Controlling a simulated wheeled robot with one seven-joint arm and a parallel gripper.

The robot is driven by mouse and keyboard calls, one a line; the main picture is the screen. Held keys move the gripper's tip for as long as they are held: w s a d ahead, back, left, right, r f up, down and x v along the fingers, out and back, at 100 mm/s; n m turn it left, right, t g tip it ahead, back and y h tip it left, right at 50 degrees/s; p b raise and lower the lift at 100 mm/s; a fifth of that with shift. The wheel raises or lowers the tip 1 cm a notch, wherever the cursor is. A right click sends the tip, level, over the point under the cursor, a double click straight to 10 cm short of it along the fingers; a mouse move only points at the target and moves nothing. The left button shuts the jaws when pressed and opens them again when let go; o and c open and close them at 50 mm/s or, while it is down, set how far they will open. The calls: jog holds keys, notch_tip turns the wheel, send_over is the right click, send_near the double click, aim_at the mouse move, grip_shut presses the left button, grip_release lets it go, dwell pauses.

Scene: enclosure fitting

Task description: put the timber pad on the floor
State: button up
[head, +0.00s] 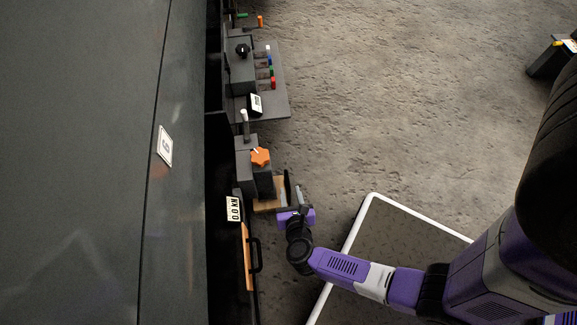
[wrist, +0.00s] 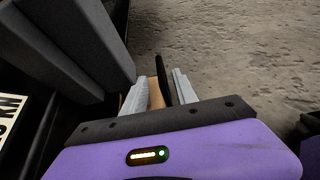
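The timber pad (head: 267,194) is a tan wooden block below the grey unit with the orange knob, beside the dark enclosure. A thin black upright piece (head: 287,186) stands at its right end. My gripper (head: 293,206) is at that end of the pad. In the wrist view, the grey fingers of my gripper (wrist: 160,92) stand apart, one on each side of the black upright piece (wrist: 161,80). A strip of the tan pad (wrist: 154,94) shows between the left finger and that piece. Most of the pad is hidden there.
The large dark enclosure (head: 90,150) fills the left. The orange star knob (head: 260,157) is just above the pad. A grey shelf (head: 282,103) with coloured pegs juts out farther up. The rough floor (head: 400,110) is clear in the middle. A white-edged area (head: 353,232) lies at lower right.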

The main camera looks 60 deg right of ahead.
jog(key=s+a+r+m+t+y, duration=0.2)
jog(key=r+m, duration=0.6)
jog(key=r, duration=0.4)
jog(key=s+a+r+m+t+y, duration=0.2)
jog(key=s+a+r+m+y, duration=0.2)
jog(key=r+m, duration=0.5)
jog(key=s+a+r+m+t+y, duration=0.3)
jog(key=s+a+r+m, duration=0.2)
jog(key=r, duration=1.1)
jog(key=shift+s+a+r+m+y, duration=0.3)
jog(key=shift+s+m, duration=0.7)
jog(key=shift+m, duration=0.8)
jog(key=shift+f, duration=0.1)
